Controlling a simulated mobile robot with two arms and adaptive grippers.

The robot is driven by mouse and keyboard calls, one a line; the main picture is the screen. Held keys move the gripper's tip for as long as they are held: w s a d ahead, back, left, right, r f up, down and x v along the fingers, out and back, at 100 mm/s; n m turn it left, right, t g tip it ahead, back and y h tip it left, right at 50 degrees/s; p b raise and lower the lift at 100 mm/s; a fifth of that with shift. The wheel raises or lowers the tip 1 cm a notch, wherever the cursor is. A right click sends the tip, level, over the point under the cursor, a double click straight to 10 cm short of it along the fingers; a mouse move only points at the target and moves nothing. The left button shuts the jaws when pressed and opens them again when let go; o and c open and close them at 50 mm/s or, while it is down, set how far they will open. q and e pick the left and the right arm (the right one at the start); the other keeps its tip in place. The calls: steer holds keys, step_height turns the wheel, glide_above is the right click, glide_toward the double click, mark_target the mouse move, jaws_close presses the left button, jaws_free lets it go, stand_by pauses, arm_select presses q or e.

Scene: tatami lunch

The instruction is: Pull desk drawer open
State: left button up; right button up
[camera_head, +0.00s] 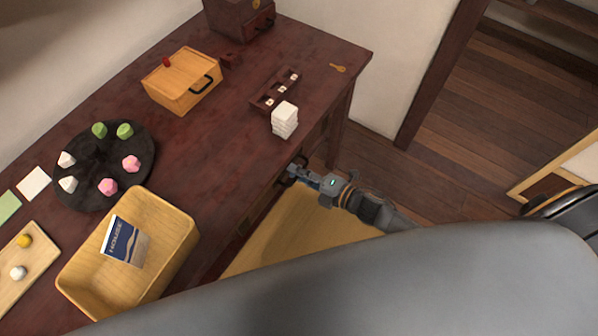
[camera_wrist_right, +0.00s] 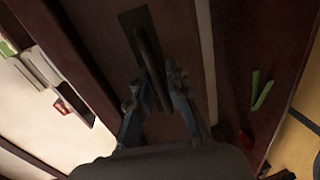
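The dark reddish desk (camera_head: 225,125) runs diagonally across the head view. My right gripper (camera_head: 293,171) is at the desk's front side, below the edge of the top. In the right wrist view a dark bar handle (camera_wrist_right: 148,52) stands on a brown drawer front (camera_wrist_right: 100,35). My right gripper (camera_wrist_right: 156,90) has its two fingers apart, one on each side of the handle's lower part. I cannot see clear contact on both sides. In the head view the handle is mostly hidden by the gripper and desk edge. My left gripper is not in view.
On the desk are a wooden bin (camera_head: 175,245) with a blue-white packet (camera_head: 125,243), a black round tray (camera_head: 75,195), a lidded wooden box (camera_head: 175,90), and a white stack (camera_head: 285,117) near the front edge. Yellow surface (camera_head: 290,235) lies beside the desk. Dark plank floor (camera_head: 470,130) is clear.

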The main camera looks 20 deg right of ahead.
jaws_close()
steer(key=f+v, duration=0.2)
steer(key=v, duration=1)
steer(key=f+p+v, duration=0.1)
steer(key=f+v, duration=0.1)
steer(key=v, duration=1.1)
steer(key=shift+s+d+f, duration=0.3)
jaws_free()
